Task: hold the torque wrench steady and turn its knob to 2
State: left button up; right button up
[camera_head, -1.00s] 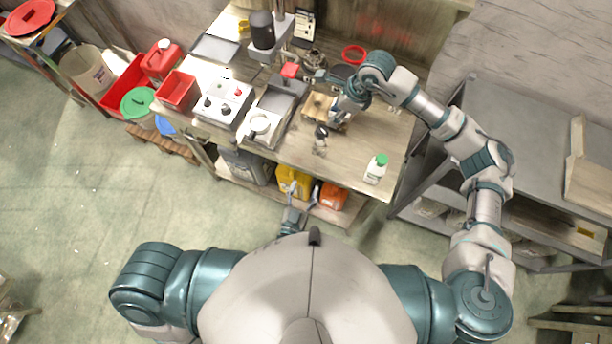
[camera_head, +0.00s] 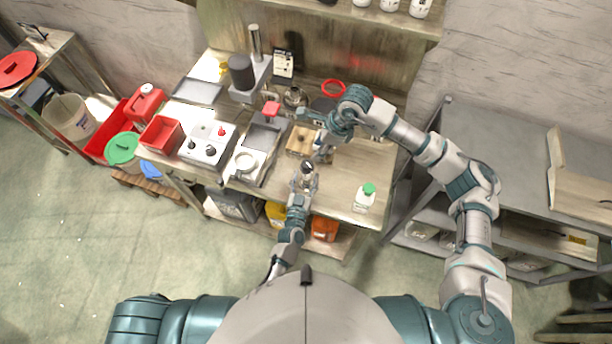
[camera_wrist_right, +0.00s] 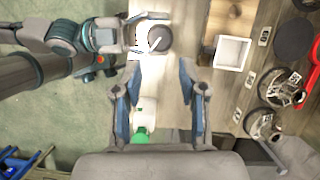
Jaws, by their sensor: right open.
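The torque wrench stands near the front edge of the bench, with its dark round knob (camera_head: 307,167) on top. In the right wrist view the knob (camera_wrist_right: 159,39) shows a white pointer; its numbers are too small to read. My left gripper (camera_head: 303,180) reaches in from below in the head view, its fingers on either side of the wrench under the knob. I cannot tell whether they touch it. It also shows in the right wrist view (camera_wrist_right: 145,34). My right gripper (camera_head: 323,156) is open and empty above the bench, close behind the knob; its fingers (camera_wrist_right: 157,75) point toward it.
A white bottle with a green cap (camera_head: 364,199) stands right of the wrench. A scale-like device with a white dish (camera_head: 246,162) and a control box (camera_head: 206,145) stand left. The bench is clear between wrench and bottle.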

pick_arm(q)
jog(key=shift+w+d, duration=0.1)
jog(key=shift+w, duration=0.2)
jog(key=shift+d, duration=0.15)
